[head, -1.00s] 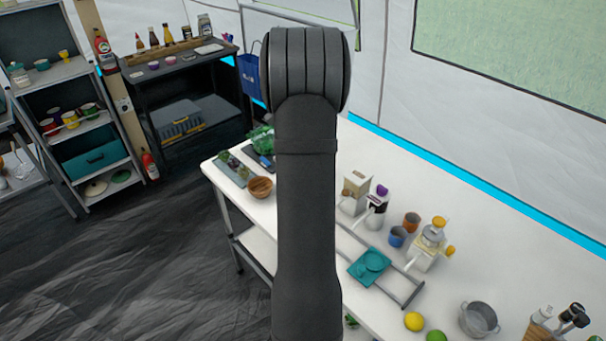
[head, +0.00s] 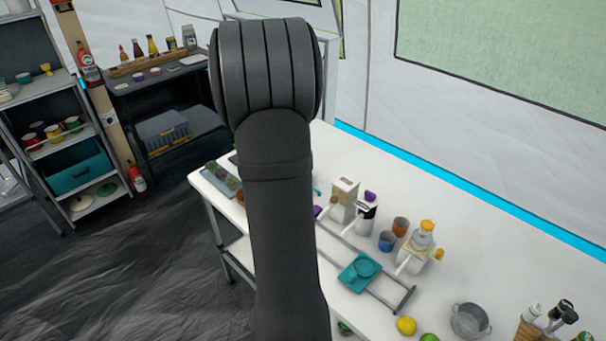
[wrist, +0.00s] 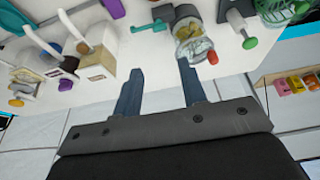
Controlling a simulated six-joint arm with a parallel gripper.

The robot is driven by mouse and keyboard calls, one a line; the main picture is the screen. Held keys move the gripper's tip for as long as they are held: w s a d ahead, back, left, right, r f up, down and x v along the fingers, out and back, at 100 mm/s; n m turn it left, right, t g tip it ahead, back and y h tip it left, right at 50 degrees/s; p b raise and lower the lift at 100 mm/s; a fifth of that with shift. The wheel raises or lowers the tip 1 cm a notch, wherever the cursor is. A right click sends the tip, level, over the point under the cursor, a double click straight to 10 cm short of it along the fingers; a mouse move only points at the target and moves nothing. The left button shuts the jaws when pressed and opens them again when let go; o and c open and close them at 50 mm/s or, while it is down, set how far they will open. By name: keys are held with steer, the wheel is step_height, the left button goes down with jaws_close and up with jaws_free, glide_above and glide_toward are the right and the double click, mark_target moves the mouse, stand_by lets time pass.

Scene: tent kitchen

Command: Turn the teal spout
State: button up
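The teal spout (wrist: 148,27) shows near the top middle of the wrist view. It sticks out leftward beside a dispenser with a clear jar (wrist: 192,44) and a red knob. My gripper (wrist: 160,68) is open and empty, its two dark fingers pointing up the picture toward the spout and jar. The right fingertip overlaps the jar's lower edge in the picture; I cannot tell whether it touches. The spout is apart from both fingers. In the head view my arm covers the gripper and most of this area, with only a small teal bit (head: 316,189) beside the arm.
In the wrist view a beige dispenser (wrist: 95,45) stands left of the fingers, and a grey part with a green knob (wrist: 250,43) stands right. In the head view the white table (head: 480,240) holds a teal tray (head: 352,284), cups and a metal pot (head: 468,320).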

steer(key=x, duration=1.6)
steer(key=shift+f, duration=0.4)
steer(key=shift+w, duration=0.1)
jaws_close()
